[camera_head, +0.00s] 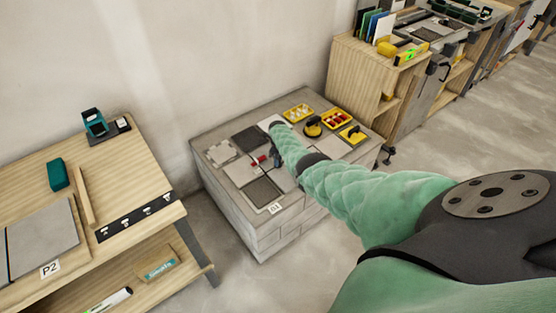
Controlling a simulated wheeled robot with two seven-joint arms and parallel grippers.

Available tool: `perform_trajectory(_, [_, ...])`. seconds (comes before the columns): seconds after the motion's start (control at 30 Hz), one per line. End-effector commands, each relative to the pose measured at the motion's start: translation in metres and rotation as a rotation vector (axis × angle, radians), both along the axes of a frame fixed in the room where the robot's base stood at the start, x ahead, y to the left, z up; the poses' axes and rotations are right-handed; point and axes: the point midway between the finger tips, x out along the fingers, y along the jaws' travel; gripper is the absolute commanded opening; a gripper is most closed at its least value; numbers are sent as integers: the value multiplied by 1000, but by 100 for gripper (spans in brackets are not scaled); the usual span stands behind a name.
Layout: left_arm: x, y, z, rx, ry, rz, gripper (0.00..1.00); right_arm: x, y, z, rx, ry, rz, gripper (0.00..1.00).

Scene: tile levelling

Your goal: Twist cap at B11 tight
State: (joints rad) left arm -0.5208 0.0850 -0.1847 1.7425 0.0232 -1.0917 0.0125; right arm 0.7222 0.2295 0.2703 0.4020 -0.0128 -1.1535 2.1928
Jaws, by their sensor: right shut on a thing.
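The block-built stand with the label B11 (274,208) stands in the middle of the view, with grey tiles on its top. A small red cap (262,158) shows between the tiles, beside the end of my right arm. My right gripper (275,160) is down at the tile joint, small and dark in the view, and is shut on a cap. Its fingertips and most of what they hold are hidden by distance and by the arm. My left gripper is out of view.
A yellow tray of red parts (337,119), a yellow tray of pale parts (298,113) and yellow-and-black tools (352,134) lie at the back right of the stand. A wooden bench labelled P2 (50,269) stands at left. Shelves (372,85) stand behind.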

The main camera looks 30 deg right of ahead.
Motion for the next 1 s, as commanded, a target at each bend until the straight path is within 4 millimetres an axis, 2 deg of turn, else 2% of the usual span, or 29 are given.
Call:
perform_trajectory(0.07, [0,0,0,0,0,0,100,2,-2,2,-2,-4,0,5])
perform_trajectory(0.1, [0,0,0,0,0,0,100,2,-2,2,-2,-4,0,32])
perform_trajectory(0.2, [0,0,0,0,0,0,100,1,-1,2,-2,-3,0,50])
perform_trajectory(0.47, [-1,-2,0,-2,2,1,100,1,-1,1,-1,-1,1,50])
perform_trajectory(0.63, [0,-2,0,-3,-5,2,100,0,-1,8,-1,-1,1,50])
perform_trajectory(0.8, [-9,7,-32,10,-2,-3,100,0,-1,29,-2,-3,0,50])
perform_trajectory(1.0, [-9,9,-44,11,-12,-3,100,0,0,52,-1,-2,1,50])
